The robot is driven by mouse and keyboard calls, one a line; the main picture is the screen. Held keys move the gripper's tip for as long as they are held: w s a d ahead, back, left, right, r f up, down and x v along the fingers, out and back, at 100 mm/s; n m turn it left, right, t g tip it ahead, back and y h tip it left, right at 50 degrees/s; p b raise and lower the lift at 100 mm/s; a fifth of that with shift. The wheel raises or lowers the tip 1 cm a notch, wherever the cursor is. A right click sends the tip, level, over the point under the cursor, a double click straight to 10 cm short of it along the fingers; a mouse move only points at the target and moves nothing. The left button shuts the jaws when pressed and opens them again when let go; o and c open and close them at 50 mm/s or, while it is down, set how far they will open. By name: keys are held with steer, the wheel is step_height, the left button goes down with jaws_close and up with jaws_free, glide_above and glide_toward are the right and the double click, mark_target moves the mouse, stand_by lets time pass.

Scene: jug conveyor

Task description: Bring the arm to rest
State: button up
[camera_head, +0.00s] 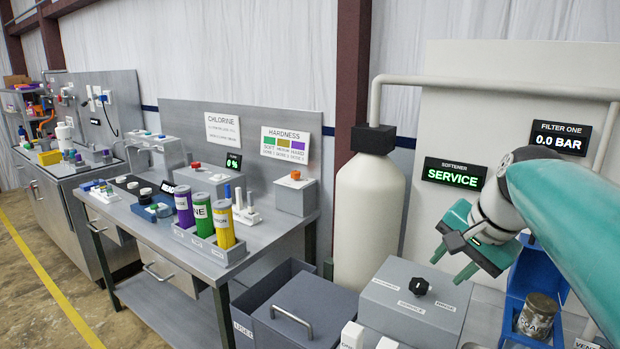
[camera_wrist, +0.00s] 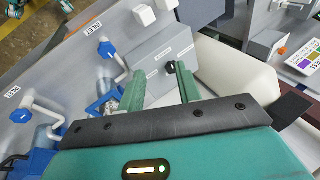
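My arm (camera_head: 570,200) reaches in from the right edge in the head view. My gripper (camera_head: 448,266) hangs in the air above the grey control box (camera_head: 415,298), its fingers pointing down and to the left. In the wrist view, my gripper (camera_wrist: 160,72) shows two green fingers apart with nothing between them. The box's black knob (camera_wrist: 170,67) shows beyond the fingertips; I see no contact.
A white softener tank (camera_head: 368,205) stands left of the gripper. A blue holder (camera_head: 525,285) with a metal can (camera_head: 537,316) sits below the arm. A steel bench (camera_head: 150,225) with colored cylinders is further left. A grey bin (camera_head: 305,310) stands in front.

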steer(key=s+a+f+n+h, duration=0.1)
steer(key=s+a+f+n, duration=0.3)
steer(key=s+f, duration=0.2)
steer(key=s+a+f+n, duration=0.4)
steer(key=s+f+n, duration=0.1)
steer(key=s, duration=0.4)
steer(key=shift+s+f+t+h, duration=0.25)
steer(key=shift+f+t+h, duration=0.15)
steer(key=shift+f, duration=0.5)
